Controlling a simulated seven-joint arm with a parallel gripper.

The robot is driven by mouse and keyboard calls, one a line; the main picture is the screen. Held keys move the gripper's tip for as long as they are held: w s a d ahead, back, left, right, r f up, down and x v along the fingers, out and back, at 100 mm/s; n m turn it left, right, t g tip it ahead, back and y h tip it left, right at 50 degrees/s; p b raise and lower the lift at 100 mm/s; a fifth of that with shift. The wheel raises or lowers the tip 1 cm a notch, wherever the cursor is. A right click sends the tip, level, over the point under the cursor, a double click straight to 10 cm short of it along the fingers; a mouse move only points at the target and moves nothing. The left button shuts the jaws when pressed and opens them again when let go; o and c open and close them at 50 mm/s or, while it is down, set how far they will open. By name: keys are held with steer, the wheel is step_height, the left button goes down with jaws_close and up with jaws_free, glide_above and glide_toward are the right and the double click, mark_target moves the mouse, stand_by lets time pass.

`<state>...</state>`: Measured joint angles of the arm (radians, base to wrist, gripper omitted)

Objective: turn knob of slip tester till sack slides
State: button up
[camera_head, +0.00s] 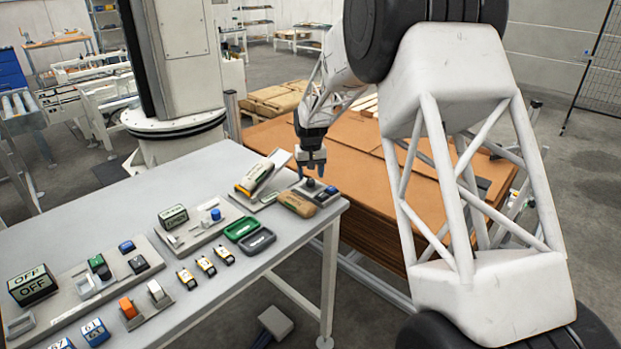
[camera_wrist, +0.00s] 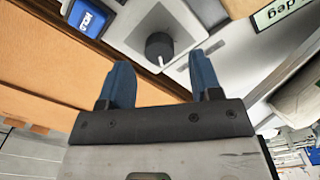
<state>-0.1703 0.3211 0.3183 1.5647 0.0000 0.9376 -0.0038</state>
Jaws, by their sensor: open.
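The slip tester stands at the far right corner of the table. Its dark round knob (camera_head: 310,184) is on a grey panel, and the wrist view shows the knob (camera_wrist: 159,46) with a white pointer line. My gripper (camera_head: 311,167) is above the knob, fingers pointing down. In the wrist view my gripper (camera_wrist: 160,72) has its blue fingers apart, with the knob beyond and between the tips, not clasped. A small sack (camera_head: 255,176) lies on the tilted plate (camera_head: 278,160). A brown sack (camera_head: 297,204) lies in front of the panel.
A blue button (camera_head: 331,190) is right of the knob. A display reading "deg" (camera_wrist: 287,9) is at the upper right of the wrist view. Green and dark trays (camera_head: 258,241) and several small devices cover the table (camera_head: 240,290). Stacked cardboard (camera_head: 360,150) stands behind the table's right end.

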mark_target(311, 180)
steer(key=shift+r, duration=2.65)
steer(key=shift+s+d+r, duration=0.2)
steer(key=shift+s+r, duration=0.2)
steer(key=s+d+r, duration=0.3)
steer(key=s+r, duration=0.1)
steer(key=s, duration=0.4)
steer(key=s+d+r+m+t, duration=0.1)
steer(key=s+d+r, duration=0.3)
steer(key=s, duration=0.5)
steer(key=s+d+r, duration=0.2)
steer(key=s+r, duration=0.3)
steer(key=s, duration=0.3)
steer(key=s+d+f, duration=0.1)
steer(key=s+d, duration=0.2)
steer(key=s, duration=1.2)
steer(key=s+d+f+m+t, duration=0.1)
steer(key=s+d+f, duration=0.1)
steer(key=s, duration=1.4)
steer(key=shift+s+d+t, duration=0.2)
steer(key=shift+d+t, duration=0.1)
steer(key=shift+d, duration=0.15)
